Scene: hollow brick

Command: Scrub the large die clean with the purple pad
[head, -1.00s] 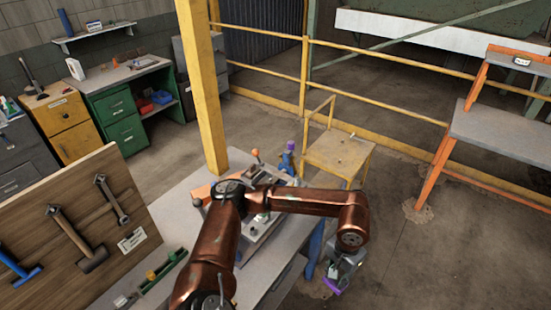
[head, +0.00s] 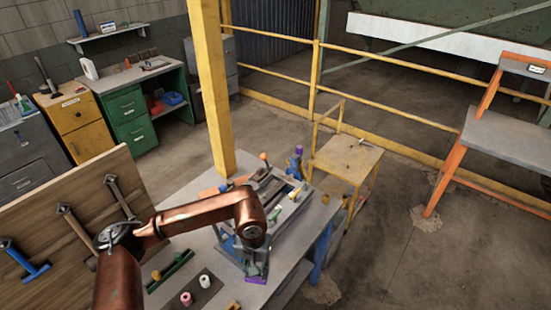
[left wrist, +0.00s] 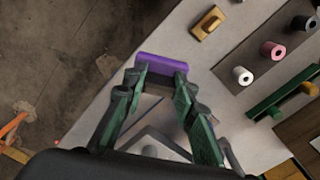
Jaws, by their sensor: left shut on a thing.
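My left gripper (head: 254,268) hangs at the front edge of the grey workbench (head: 293,283), fingers down. It is shut on the purple pad (head: 256,280). In the left wrist view the pad (left wrist: 163,66) is held crosswise between the green fingertips of the gripper (left wrist: 158,78). I cannot pick out the large die with certainty; a metal fixture with rails (head: 284,211) stands on the bench behind the gripper, partly hidden by my left arm. My right gripper is not in view.
A white spool (left wrist: 243,75), a pink spool (left wrist: 271,49) and a yellow block (left wrist: 208,22) are on the bench. A tool board with hammers (head: 80,200) stands at left. A yellow post (head: 213,100) rises behind. A yellow stand (head: 345,160) is beyond the bench.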

